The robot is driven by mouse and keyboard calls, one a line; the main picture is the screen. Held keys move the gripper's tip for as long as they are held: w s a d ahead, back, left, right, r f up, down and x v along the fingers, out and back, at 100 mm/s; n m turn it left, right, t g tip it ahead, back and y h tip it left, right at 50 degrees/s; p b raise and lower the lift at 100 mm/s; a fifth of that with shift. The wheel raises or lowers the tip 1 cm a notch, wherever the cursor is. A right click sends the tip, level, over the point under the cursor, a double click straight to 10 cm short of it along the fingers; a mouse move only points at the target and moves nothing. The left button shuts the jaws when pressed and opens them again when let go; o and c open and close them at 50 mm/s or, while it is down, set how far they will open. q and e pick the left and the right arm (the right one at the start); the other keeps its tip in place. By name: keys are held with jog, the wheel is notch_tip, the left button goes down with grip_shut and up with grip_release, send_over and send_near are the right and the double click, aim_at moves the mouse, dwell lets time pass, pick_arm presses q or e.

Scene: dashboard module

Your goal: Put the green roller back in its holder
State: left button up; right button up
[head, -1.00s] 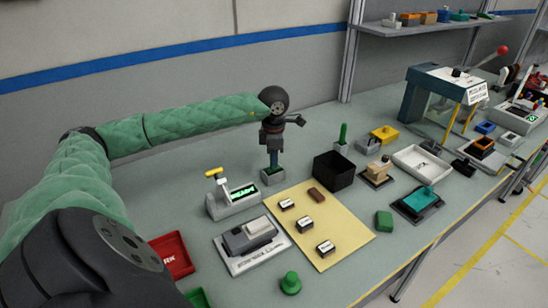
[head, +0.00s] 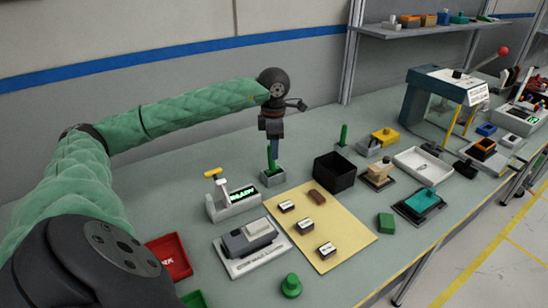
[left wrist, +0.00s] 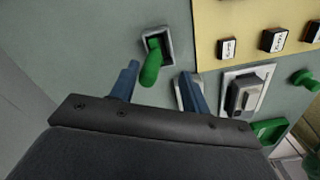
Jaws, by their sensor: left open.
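A green roller (head: 270,158) stands upright in a small grey holder (head: 273,178) near the back of the bench. My left gripper (head: 272,148) is just above it, pointing down, with its jaws open. In the left wrist view, the roller (left wrist: 151,69) rises from the grey holder (left wrist: 157,40) and shows between the two blue fingers (left wrist: 159,70), with gaps on both sides. The holder's inside is partly hidden by the roller. My right gripper is not in view.
A second green upright piece (head: 343,134) stands farther right, near a black bin (head: 334,172). A grey device with a lit display (head: 236,201) stands just left of the holder. A yellow mat (head: 345,234) with small labelled blocks lies in front.

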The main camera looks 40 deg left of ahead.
pick_arm(q)
jog(key=shift+r, duration=1.25)
